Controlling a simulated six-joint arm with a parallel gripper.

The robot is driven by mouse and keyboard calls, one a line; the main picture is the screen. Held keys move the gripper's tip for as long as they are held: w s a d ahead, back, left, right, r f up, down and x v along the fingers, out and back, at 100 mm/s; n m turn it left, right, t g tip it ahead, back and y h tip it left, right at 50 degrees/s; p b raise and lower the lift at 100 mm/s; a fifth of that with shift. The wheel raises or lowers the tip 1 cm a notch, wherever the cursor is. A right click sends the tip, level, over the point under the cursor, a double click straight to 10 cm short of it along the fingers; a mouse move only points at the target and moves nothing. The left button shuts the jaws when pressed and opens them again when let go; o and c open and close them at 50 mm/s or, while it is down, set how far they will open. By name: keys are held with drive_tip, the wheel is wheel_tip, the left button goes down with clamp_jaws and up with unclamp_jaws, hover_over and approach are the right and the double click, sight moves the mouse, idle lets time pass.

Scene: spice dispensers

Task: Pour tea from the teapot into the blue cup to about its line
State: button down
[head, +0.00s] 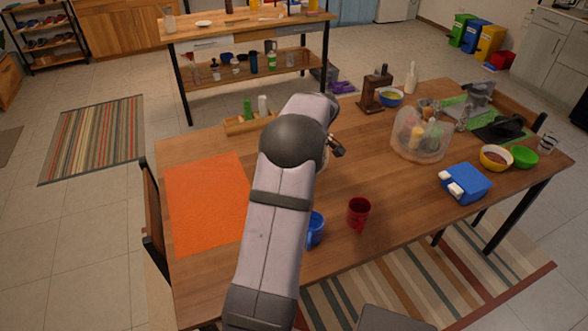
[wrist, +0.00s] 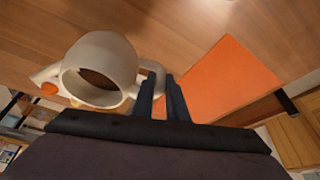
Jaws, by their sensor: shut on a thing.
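The white teapot (wrist: 120,52) shows in the wrist view with its round opening toward the camera and dark brown tea inside. My gripper (wrist: 165,92) is shut on the teapot's handle at the pot's right side. The spout points to the left of that view. In the head view my arm hides most of the teapot and the gripper. The blue cup (head: 316,230) stands on the table near its front edge, partly covered by my arm; its inside is hidden from me. I cannot tell how far the teapot is tilted.
A red mug (head: 358,212) stands just right of the blue cup. An orange mat (head: 207,200) lies on the left of the table. A clear container (head: 421,140), a blue box (head: 465,183) and bowls are on the right. A wooden tray (head: 246,124) sits at the back.

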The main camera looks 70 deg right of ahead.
drive_tip(key=shift+d+r, duration=0.1)
drive_tip(key=shift+r, duration=0.4)
drive_tip(key=shift+w, duration=0.1)
